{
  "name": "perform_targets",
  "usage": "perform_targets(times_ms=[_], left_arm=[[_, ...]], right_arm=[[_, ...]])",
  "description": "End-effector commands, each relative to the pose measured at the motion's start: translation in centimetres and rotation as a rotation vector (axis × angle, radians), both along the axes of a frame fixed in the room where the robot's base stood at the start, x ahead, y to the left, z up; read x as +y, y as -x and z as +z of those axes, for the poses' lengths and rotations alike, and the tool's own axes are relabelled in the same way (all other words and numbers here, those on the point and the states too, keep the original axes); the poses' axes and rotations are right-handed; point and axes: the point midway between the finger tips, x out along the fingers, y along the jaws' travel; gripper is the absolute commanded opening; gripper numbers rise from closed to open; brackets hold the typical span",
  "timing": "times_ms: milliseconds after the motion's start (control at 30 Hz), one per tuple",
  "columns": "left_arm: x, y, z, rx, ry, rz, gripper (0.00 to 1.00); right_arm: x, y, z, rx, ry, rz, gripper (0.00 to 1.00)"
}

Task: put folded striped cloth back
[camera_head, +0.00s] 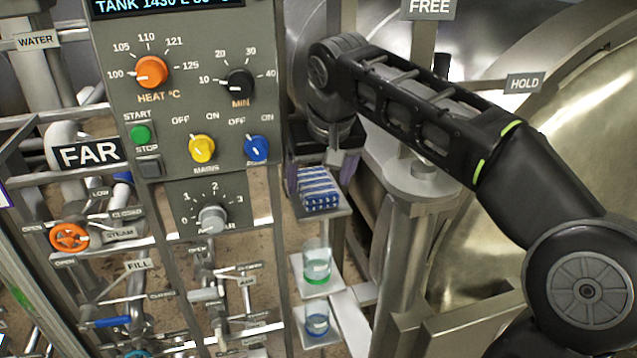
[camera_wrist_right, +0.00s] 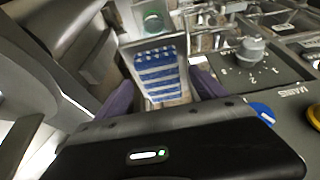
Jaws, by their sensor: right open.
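The folded striped cloth (camera_head: 320,190), blue and white, lies on a small shelf (camera_head: 335,211) to the right of the control panel. In the right wrist view the cloth (camera_wrist_right: 157,72) shows between my two purple fingers. My right gripper (camera_head: 320,177) points down over the cloth, with its fingers apart on either side. It is open; I cannot tell whether either finger touches the cloth. The rear part of the cloth is partly hidden by the gripper in the head view. My left gripper is in neither view.
The control panel (camera_head: 190,100), with knobs and switches, stands close to the left of my right gripper. Below the cloth, a green-banded glass (camera_head: 317,268) and a blue-banded glass (camera_head: 317,323) stand on small shelves. Large metal vessels are behind my arm. Pipes and valves fill the left.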

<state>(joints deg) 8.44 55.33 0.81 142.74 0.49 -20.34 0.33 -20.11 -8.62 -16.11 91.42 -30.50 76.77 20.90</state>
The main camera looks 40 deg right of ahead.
Motion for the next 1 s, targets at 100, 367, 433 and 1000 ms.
perform_targets(times_ms=[100, 367, 433, 1000], left_arm=[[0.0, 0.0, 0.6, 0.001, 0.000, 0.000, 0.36], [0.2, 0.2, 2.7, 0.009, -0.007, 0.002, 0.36], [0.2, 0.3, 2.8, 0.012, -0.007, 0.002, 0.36], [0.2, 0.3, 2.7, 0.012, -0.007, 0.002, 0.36]], right_arm=[[0.2, 0.7, 2.3, -0.003, -0.001, -0.001, 0.80], [0.6, 1.9, 5.2, 0.000, -0.001, -0.002, 0.80], [0.6, 2.0, 5.3, 0.000, 0.000, -0.001, 0.80], [0.7, 2.0, 5.2, -0.001, 0.000, -0.001, 0.80]])
